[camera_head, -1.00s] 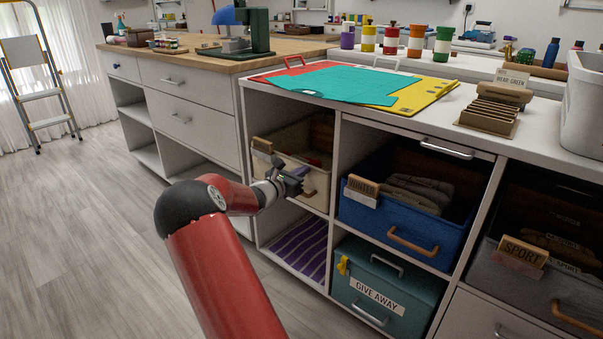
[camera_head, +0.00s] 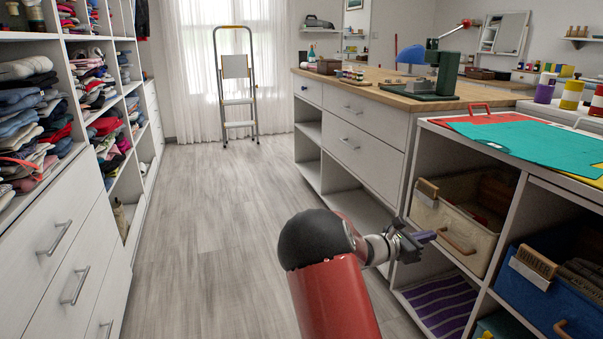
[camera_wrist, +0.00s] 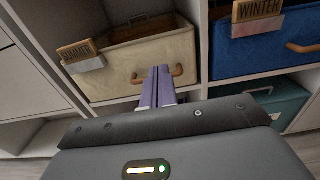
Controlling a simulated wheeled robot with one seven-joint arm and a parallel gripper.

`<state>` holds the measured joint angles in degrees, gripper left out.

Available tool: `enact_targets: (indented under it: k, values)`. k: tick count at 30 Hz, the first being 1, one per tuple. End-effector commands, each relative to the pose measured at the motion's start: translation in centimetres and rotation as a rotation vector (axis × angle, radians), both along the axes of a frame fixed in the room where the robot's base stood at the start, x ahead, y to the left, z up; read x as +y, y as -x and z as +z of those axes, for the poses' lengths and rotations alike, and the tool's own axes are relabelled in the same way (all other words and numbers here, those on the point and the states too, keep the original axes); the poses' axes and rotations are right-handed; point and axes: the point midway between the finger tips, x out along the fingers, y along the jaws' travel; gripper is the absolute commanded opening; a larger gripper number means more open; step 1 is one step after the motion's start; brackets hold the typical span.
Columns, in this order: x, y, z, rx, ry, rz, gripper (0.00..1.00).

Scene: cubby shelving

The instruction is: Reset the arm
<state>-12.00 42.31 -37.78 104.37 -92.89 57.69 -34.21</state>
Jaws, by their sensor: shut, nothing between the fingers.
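My gripper (camera_head: 424,238) is at the end of my red arm, in front of the cubby shelving (camera_head: 507,230) in the head view. In the wrist view its two purple fingers (camera_wrist: 158,87) are together with nothing between them. They point toward a beige bin (camera_wrist: 130,66) marked with a wooden tag that appears to read SUMMER. The beige bin also shows in the head view (camera_head: 466,228), just right of the gripper. In the wrist view the fingertips overlap the bin's front near its handle; I cannot tell the exact gap.
A blue WINTER bin (camera_head: 540,290) stands right of the beige bin. A purple striped cloth (camera_head: 440,303) lies in the cubby below. A wood-topped counter (camera_head: 400,88) stands behind. White drawers (camera_head: 75,265) line the left side. The floor (camera_head: 215,230) between is clear.

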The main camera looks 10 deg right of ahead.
Motion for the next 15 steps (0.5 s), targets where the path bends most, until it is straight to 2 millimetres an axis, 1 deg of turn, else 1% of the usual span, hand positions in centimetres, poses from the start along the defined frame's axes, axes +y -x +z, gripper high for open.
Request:
enact_targets:
  k: [2,4,5,8,9,11,12,14,15]
  values:
    - [0.0,0.4,0.1,-0.022,-0.018,-0.01,0.0]
    - [0.3,1.4,0.4,-0.075,-0.065,-0.036,0.0]
    - [0.5,2.1,0.5,-0.109,-0.095,-0.052,0.0]
    - [1.6,4.9,0.9,-0.273,-0.237,-0.131,0.0]
    - [2.5,6.2,1.0,-0.35,-0.306,-0.169,0.0]
    - [4.0,8.1,1.1,-0.469,-0.413,-0.229,0.0]
    - [5.2,9.3,1.2,-0.544,-0.484,-0.268,0.0]
    - [7.1,11.0,1.4,-0.653,-0.587,-0.326,0.0]
    - [8.5,12.0,1.6,-0.724,-0.655,-0.363,0.0]
